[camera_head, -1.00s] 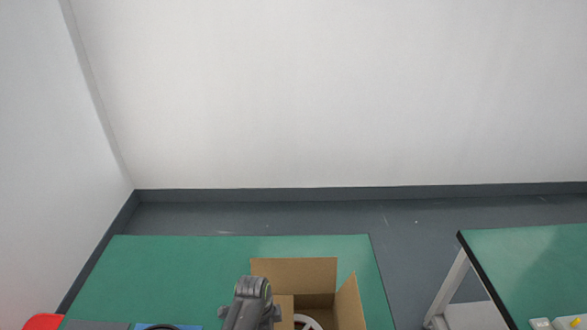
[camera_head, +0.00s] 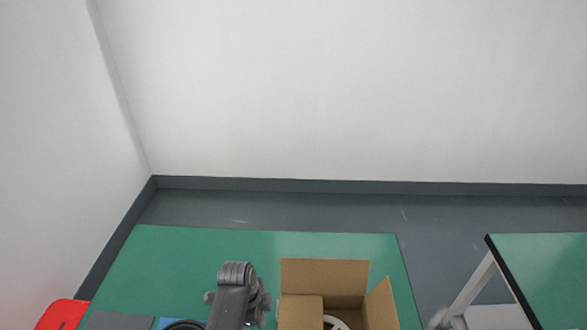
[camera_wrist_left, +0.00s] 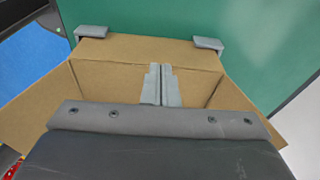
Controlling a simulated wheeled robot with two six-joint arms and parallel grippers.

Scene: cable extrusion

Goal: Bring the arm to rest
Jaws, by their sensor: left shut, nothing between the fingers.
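My left arm (camera_head: 234,295) rises at the bottom of the head view, just left of the open cardboard box (camera_head: 324,271); its fingertips are not clear there. In the left wrist view my left gripper (camera_wrist_left: 161,84) has its two light grey fingers together, shut and empty. They show in front of the box (camera_wrist_left: 112,50), with its brown walls and flaps around them. I cannot tell their height over it. My right gripper is not in view.
The box stands on a green table (camera_head: 200,255), with part of a white ring-shaped thing (camera_head: 338,324) inside. A red object (camera_head: 62,315) and a dark ring-shaped thing (camera_head: 184,325) are at lower left. Another green table (camera_head: 555,265) stands at right, across a floor gap.

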